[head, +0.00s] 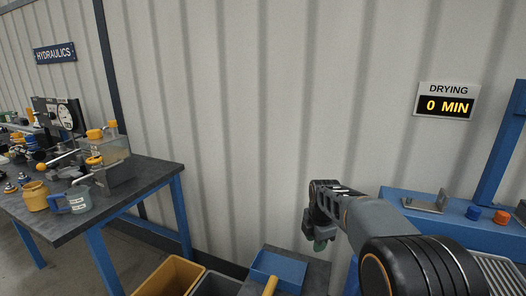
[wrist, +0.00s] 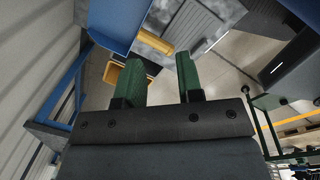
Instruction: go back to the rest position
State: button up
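My gripper (head: 319,243) hangs at the end of my arm, in front of the corrugated wall and left of the blue bench on the right. In the wrist view my gripper (wrist: 162,66) shows two green fingers standing apart, with nothing held between them. Floor and a yellow bar (wrist: 157,38) show beyond the fingertips. In the head view the fingers are mostly hidden behind the wrist, with only a bit of green showing.
A table (head: 152,168) with hydraulic parts stands at left. A yellow bin (head: 171,276) and a blue tray (head: 279,266) sit low in front. The blue bench (head: 440,228) at right carries an orange button (head: 501,217). A drying display (head: 446,105) reads 0 MIN.

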jog(key=s+r+m+t+p, duration=0.1)
jog(key=s+r+m+p, duration=0.3)
jog(key=s+m, duration=0.6)
jog(key=s+r+m+t+p, duration=0.1)
jog(key=s+r+m+p, duration=0.3)
jog(key=s+r+m, duration=0.3)
jog(key=s+m, duration=0.4)
jog(key=s, duration=0.1)
jog(key=shift+p, duration=0.3)
